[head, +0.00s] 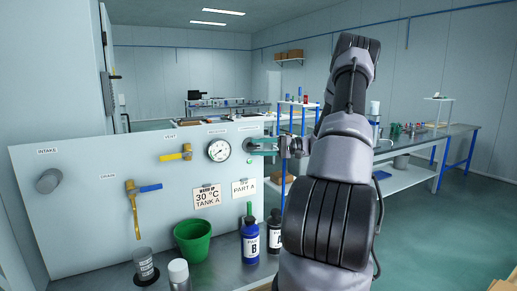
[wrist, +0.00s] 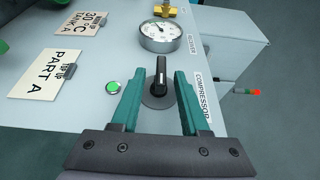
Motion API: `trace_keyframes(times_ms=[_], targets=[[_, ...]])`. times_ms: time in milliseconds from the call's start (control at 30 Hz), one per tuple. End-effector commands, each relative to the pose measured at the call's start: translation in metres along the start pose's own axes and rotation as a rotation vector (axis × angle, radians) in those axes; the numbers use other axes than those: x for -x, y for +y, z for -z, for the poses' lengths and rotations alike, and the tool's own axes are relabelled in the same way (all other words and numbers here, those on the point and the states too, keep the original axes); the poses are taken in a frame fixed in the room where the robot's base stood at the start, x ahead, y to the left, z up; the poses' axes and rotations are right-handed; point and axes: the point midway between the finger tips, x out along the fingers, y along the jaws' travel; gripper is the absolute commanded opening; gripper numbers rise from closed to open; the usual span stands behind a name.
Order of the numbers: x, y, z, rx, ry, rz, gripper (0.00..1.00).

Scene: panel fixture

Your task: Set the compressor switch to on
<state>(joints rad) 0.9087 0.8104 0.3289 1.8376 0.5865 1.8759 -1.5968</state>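The compressor switch (wrist: 160,76) is a black lever knob on a round grey plate beside the COMPRESSOR label (wrist: 204,98). In the wrist view its handle runs nearly straight up the picture. My gripper (wrist: 160,73) is open, with one teal finger on each side of the handle and a visible gap on both sides.
A receiver gauge (wrist: 160,36) sits close beyond the switch. Tags reading PART A (wrist: 47,75) and 30 °C (wrist: 82,22) hang nearby.

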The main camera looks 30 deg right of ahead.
Motion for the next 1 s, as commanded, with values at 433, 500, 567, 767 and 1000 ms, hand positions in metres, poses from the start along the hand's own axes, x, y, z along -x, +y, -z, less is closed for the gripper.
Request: trace_keyframes(times_ms=[433, 500, 567, 767, 1000], targets=[[0.063, 0.001, 0.001, 0.001, 0.005, 0.0, 0.45], [0.076, 0.0, 0.001, 0.001, 0.004, 0.001, 0.45], [0.086, 0.0, 0.0, 0.002, 0.003, 0.0, 0.45], [0.106, 0.001, 0.0, 0.001, 0.001, 0.0, 0.45], [0.109, 0.0, 0.0, -0.001, 0.0, 0.0, 0.45]])
